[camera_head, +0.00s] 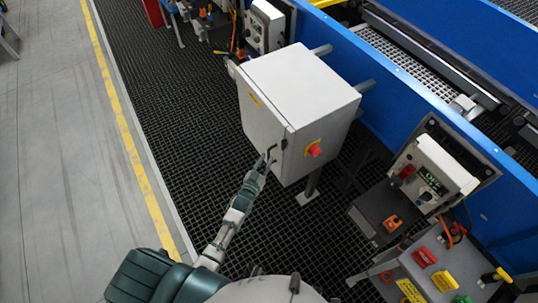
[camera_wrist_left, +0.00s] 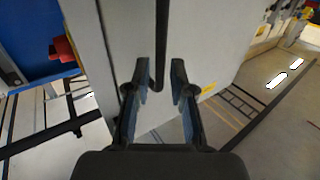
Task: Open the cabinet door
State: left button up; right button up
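The grey cabinet (camera_head: 308,80) stands beside the blue conveyor frame. Its door (camera_head: 262,122), with a small yellow label, faces left and looks closed or nearly so. A dark handle (camera_head: 284,143) sits near the door's edge, close to the red knob (camera_head: 314,150) on the adjoining face. My left gripper (camera_head: 267,161) is at the handle. In the left wrist view, the two fingers (camera_wrist_left: 160,85) are spread apart, with the black handle (camera_wrist_left: 158,50) reaching down between them. I cannot tell whether either finger touches it. My right gripper is in neither view.
The blue conveyor frame (camera_head: 388,95) runs behind the cabinet. A control box (camera_head: 440,170) and a panel with red and yellow parts (camera_head: 440,265) stand at the right. Dark grating (camera_head: 180,110) and grey floor (camera_head: 60,150) left of the cabinet are clear.

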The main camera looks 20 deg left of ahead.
aim_at(269, 155)
pick_arm(q)
jog(key=shift+w+d, duration=0.15)
jog(key=shift+w, duration=1.55)
jog(key=shift+c, duration=0.3)
grip_shut()
jog(key=shift+s, duration=0.1)
